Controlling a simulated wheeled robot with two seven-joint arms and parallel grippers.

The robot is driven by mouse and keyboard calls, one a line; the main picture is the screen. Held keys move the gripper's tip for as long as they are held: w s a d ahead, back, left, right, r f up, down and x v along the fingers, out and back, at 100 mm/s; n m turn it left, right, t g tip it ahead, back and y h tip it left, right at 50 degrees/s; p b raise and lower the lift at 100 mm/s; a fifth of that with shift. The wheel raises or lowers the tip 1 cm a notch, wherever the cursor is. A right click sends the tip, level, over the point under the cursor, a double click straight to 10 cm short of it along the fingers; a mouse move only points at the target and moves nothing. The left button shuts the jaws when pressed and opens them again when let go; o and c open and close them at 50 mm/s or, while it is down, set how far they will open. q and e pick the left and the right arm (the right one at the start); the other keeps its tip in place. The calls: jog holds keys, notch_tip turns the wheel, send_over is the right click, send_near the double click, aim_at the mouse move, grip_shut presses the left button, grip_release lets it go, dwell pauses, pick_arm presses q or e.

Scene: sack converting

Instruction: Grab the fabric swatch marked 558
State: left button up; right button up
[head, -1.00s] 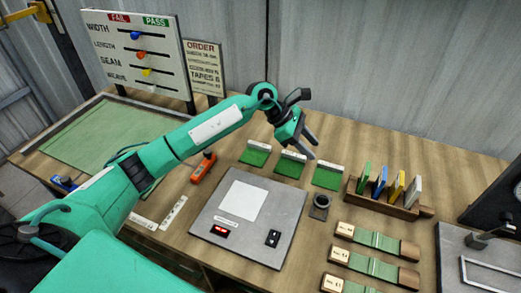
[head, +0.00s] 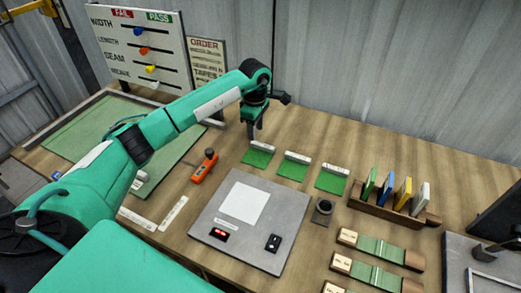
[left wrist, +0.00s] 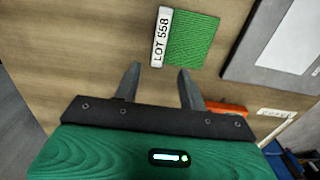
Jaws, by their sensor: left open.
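The green fabric swatch (left wrist: 192,40) has a white strip reading "LOT 558" along one edge and lies flat on the bench in the left wrist view. In the head view it appears to be the leftmost swatch (head: 258,158) of a row; its lettering is too small to read there. My left gripper (left wrist: 158,72) is open and empty, its fingers apart, with the swatch just beyond the fingertips. In the head view the left gripper (head: 252,132) points down above and behind that swatch, not touching it. My right gripper is not in view.
Two similar green swatches (head: 293,166) (head: 332,179) lie to the right. An orange tool (head: 205,166) lies at the left near a grey plate (head: 205,225). A wooden rack (head: 385,213) holds upright coloured cards. An order sign (head: 207,62) stands behind my arm.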

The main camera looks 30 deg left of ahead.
aim_at(255, 142)
pick_arm(q)
notch_tip(255, 142, down, 6)
jog(key=shift+w+a+r+p, duration=0.15)
jog(key=shift+r+p, duration=0.1)
jog(key=shift+p, duration=0.75)
jog(key=shift+f, duration=0.25)
grip_shut()
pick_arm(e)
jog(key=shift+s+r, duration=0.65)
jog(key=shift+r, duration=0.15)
